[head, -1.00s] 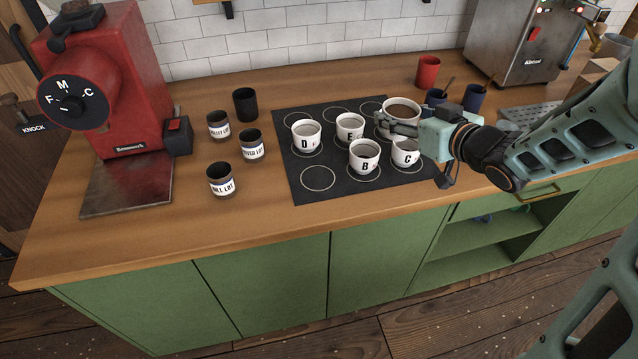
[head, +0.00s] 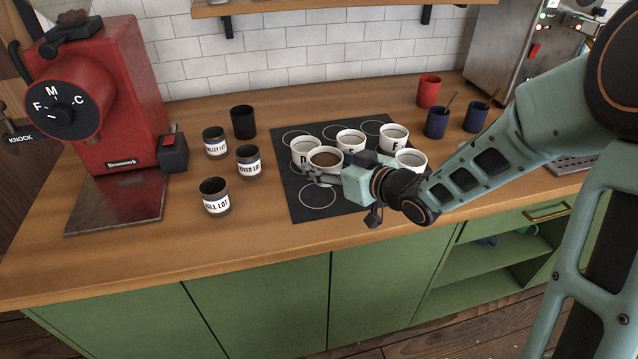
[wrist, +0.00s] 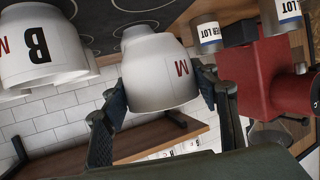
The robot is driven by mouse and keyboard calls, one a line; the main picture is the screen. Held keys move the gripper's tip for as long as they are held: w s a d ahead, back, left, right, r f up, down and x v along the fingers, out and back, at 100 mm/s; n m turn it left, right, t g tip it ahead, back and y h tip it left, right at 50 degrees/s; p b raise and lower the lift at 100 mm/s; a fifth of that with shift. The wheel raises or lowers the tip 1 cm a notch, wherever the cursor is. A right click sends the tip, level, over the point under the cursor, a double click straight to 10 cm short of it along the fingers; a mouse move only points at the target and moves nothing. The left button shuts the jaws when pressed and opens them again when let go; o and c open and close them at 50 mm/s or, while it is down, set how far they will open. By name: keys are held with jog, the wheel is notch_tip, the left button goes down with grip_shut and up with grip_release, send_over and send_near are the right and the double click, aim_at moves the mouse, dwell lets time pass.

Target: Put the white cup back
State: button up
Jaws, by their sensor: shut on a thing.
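My gripper (head: 318,175) is shut on a white cup (head: 326,158) of dark coffee. The held cup is upright at the front left of the black mat (head: 300,207), in front of cup D (head: 303,150). It seems raised above the mat; the gap under it is unclear. In the wrist view the held cup (wrist: 158,80) sits between both fingers, with a red M on its side. Cup B (wrist: 38,50) is beside it there. The empty front-left ring (head: 318,207) shows partly below my gripper.
Cups E (head: 350,138), F (head: 393,133) and C (head: 411,157) stand on the mat. Several labelled jars, including the hill lot jar (head: 215,205), stand left of it. A red grinder (head: 105,95) is farther left. Blue cups (head: 437,122) and a red cup (head: 429,88) stand right.

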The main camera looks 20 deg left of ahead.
jog(key=shift+a+f, duration=0.5)
jog(key=shift+a, duration=0.05)
jog(key=f, duration=0.3)
jog(key=shift+w+a+f+b, duration=0.1)
jog(key=shift+a+f+b, duration=0.05)
jog(key=shift+a+b, duration=0.25)
jog(key=shift+d+f, duration=0.1)
jog(key=shift+f, duration=0.2)
jog(key=shift+f, duration=0.1)
jog(key=shift+f, duration=0.15)
jog(key=o, duration=1.6)
